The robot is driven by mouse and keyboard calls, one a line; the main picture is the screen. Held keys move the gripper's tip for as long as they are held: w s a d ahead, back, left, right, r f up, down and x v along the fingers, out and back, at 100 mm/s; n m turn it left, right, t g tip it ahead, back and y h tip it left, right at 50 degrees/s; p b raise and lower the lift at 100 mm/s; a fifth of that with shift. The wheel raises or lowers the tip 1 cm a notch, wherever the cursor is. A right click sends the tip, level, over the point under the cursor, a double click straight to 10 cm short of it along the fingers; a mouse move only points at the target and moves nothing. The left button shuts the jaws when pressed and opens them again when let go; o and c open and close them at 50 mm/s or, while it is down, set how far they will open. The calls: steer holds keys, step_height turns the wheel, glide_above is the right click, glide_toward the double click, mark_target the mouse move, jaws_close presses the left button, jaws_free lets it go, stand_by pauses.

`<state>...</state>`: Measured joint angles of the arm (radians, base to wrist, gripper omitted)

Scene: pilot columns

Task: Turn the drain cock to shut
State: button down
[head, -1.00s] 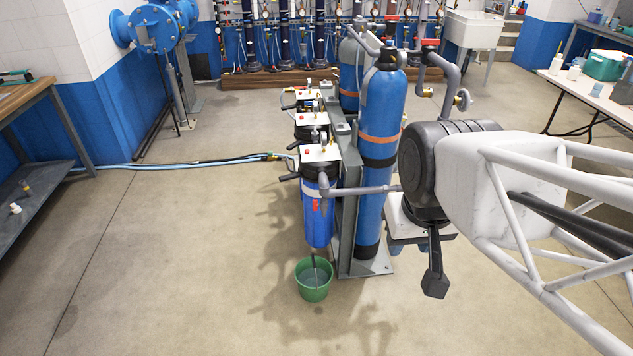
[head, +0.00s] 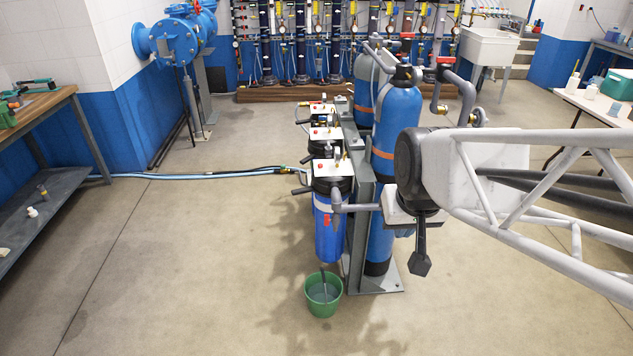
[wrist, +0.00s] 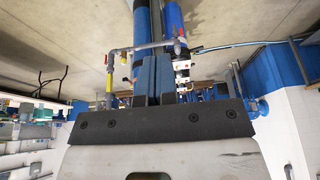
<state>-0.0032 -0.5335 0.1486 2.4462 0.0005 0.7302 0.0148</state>
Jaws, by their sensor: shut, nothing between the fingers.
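The front blue filter housing (head: 328,235) stands upright at the near end of the filter stand. A dark drain tube (head: 323,279) hangs below it into a green bucket (head: 311,306). The drain cock is too small or hidden to make out for certain, and its handle position cannot be read. My gripper (wrist: 154,62) shows in the wrist view with its two dark fingers shut together and empty, pointing toward the pipework.
A tall blue tank (head: 399,120) stands beside the filters, close behind my arm. A grey pipe (head: 362,207) runs from the front filter toward it. Hoses (head: 205,174) lie on the floor to the left. The front left floor is clear. A bench (head: 50,105) stands far left.

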mark_target(326, 224)
steer(key=w+a+f+t, duration=0.15)
steer(key=w+f, duration=0.25)
steer(key=w, duration=0.7)
steer(key=w+a+f+t, duration=0.15)
steer(key=w+f, duration=0.25)
steer(key=w, duration=0.7)
steer(key=w+a+f+t, duration=0.1)
steer(key=w+f+t, duration=0.3)
steer(key=w+f, duration=1)
steer(key=w+a+f+t, duration=0.1)
steer(key=w+f+t, duration=0.1)
steer(key=w+f, duration=0.35)
steer(key=w+a+f+t, duration=0.1)
steer(key=w+f, duration=0.1)
steer(key=f, duration=0.7)
step_height(326, 224, down, 18)
steer(key=s+a+t, duration=0.1)
steer(key=s+t, duration=0.1)
steer(key=t, duration=0.2)
steer(key=shift+s, duration=0.35)
steer(key=shift+w+a, duration=0.1)
steer(key=w, duration=1.3)
steer(key=shift+w, duration=0.4)
